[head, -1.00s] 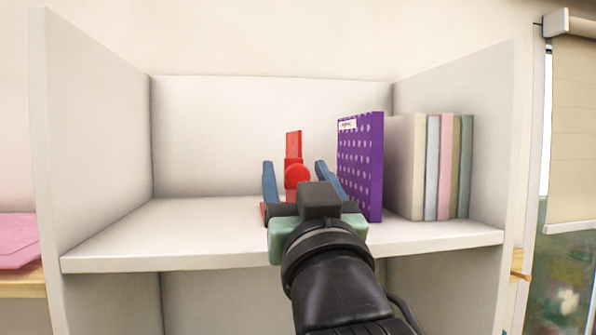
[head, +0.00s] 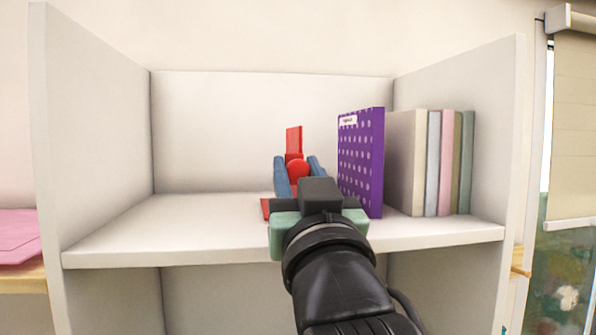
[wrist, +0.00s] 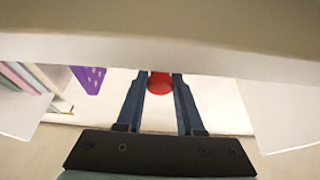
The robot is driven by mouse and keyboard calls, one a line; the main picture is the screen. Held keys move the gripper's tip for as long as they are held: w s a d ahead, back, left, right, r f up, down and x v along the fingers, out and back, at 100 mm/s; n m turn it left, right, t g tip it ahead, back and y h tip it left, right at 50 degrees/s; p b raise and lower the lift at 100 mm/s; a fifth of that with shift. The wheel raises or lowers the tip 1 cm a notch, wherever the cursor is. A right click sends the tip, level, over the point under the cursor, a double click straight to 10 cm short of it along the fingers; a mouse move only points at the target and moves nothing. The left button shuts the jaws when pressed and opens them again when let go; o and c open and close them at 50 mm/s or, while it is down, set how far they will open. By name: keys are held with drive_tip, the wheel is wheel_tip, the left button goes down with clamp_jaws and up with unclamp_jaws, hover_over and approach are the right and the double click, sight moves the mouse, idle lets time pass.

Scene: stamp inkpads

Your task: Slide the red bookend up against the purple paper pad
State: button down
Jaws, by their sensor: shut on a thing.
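The red bookend (head: 294,143) stands on the shelf, left of the purple paper pad (head: 360,165) with pale dots and a white label. A gap shows between them in the head view. My gripper (head: 298,172) is shut on the bookend's round red knob, one blue finger on each side. The wrist view shows the knob (wrist: 160,84) between the fingertips (wrist: 160,80) and the purple pad (wrist: 89,78) off to the left. My gripper's body hides much of the bookend's base; a red edge of it shows at the left.
Several books (head: 433,165) stand upright right of the purple pad, close to the right wall. The shelf (head: 160,225) is bare left of the bookend. White side walls (head: 95,130) and a back panel enclose it.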

idle(0.7)
drive_tip(key=shift+w+d+b, duration=0.25)
drive_tip(key=shift+d, duration=0.9)
drive_tip(key=shift+w+d+b, duration=0.2)
drive_tip(key=shift+d+b, duration=0.05)
drive_tip(key=shift+d, duration=0.9)
drive_tip(key=c, duration=0.5)
unclamp_jaws()
drive_tip(key=shift+a, duration=0.1)
drive_tip(key=shift+c, duration=0.2)
drive_tip(key=b+v, duration=0.6)
drive_tip(key=v, duration=0.7)
